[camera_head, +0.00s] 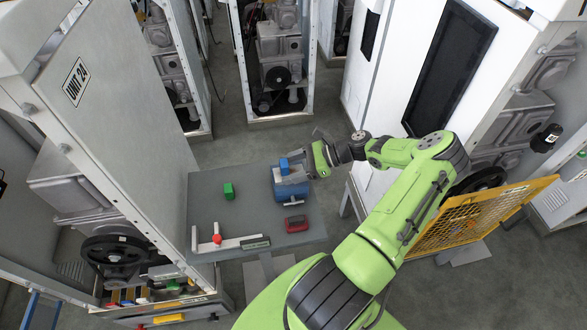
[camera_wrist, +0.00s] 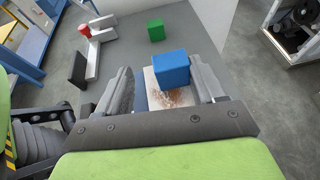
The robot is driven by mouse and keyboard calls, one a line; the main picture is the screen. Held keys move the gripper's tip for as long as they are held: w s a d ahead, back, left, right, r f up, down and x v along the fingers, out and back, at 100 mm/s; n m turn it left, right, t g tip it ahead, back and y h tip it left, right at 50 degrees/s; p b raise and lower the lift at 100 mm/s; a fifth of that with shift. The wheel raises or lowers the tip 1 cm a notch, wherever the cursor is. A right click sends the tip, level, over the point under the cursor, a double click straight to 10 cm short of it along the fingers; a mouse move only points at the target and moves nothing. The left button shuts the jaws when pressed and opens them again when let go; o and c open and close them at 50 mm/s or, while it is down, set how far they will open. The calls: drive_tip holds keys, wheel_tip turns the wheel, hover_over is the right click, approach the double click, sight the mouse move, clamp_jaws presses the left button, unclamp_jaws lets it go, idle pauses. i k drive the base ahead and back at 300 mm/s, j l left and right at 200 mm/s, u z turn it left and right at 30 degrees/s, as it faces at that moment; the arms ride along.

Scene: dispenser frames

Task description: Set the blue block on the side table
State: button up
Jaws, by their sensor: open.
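The blue block (camera_head: 284,165) is at the right part of the grey side table (camera_head: 255,215), above a larger blue item (camera_head: 291,193). In the wrist view the blue block (camera_wrist: 172,70) lies between the two grey fingers of my gripper (camera_wrist: 163,72), near their tips. A pale plate with brown stains (camera_wrist: 160,96) shows below the block. My gripper (camera_head: 293,176) is open around the block. I cannot tell whether the fingers touch it, nor exactly what bears it. The table also shows in the wrist view (camera_wrist: 197,32).
On the table are a green block (camera_head: 229,191), a red item (camera_head: 296,223) and a pale L-shaped piece (camera_head: 232,244) with a red knob (camera_head: 216,239). A yellow mesh panel (camera_head: 480,217) stands right; a tall cabinet (camera_head: 110,110) stands left.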

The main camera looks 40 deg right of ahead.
sight(253, 182)
drive_tip(key=i+j, duration=0.1)
drive_tip(key=j, duration=0.7)
drive_tip(key=i+j, duration=0.1)
drive_tip(key=j, duration=0.75)
drive_tip(key=z, duration=0.05)
